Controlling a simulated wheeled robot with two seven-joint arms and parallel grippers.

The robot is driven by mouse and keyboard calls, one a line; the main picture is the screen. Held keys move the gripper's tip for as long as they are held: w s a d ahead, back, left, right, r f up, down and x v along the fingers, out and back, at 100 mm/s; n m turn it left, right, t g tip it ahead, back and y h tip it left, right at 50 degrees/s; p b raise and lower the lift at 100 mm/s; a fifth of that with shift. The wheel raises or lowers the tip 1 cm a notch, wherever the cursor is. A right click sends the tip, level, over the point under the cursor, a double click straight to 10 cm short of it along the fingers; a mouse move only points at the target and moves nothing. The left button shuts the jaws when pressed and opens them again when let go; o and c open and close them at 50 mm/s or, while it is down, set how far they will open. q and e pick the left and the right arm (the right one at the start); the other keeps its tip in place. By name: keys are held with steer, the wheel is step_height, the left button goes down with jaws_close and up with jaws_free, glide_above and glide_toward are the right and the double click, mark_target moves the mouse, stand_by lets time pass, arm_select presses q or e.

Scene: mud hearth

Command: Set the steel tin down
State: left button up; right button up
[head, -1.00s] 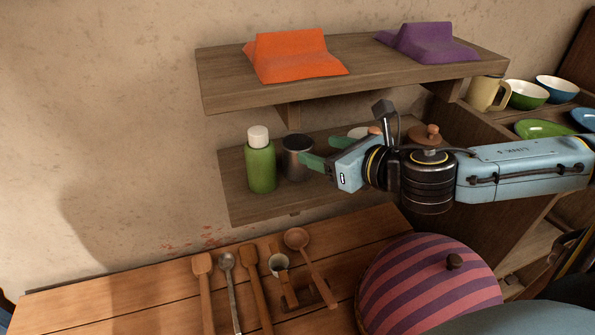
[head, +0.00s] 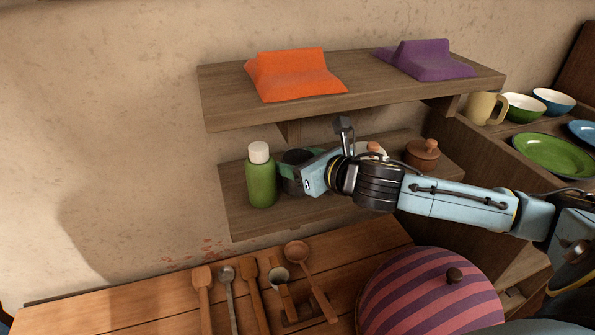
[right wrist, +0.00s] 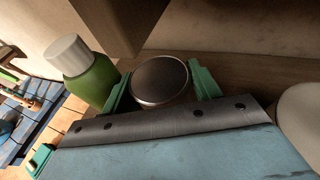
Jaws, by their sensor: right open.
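The steel tin (head: 296,156) stands upright on the lower wall shelf (head: 240,222), just right of a green bottle with a white cap (head: 261,184). My right gripper (head: 294,168) is open, with its green fingers on either side of the tin. In the right wrist view the tin's dark round top (right wrist: 160,80) shows between the two fingers. The left finger looks close to the tin and there is a small gap at the right one. The tin's lower part is partly hidden by the gripper. My left gripper is not in view.
The upper shelf (head: 225,113) overhangs the tin, bearing an orange cloth (head: 292,75) and a purple cloth (head: 423,60). A lidded brown pot (head: 422,155) stands right on the lower shelf. Wooden spoons (head: 255,295) and a striped dome (head: 430,295) are below.

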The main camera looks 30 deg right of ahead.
steer(key=shift+w+f, duration=0.1)
steer(key=shift+w, duration=0.15)
steer(key=shift+c, duration=0.3)
steer(key=c, duration=0.6)
steer(key=shift+c, duration=0.2)
steer(key=shift+r, duration=0.2)
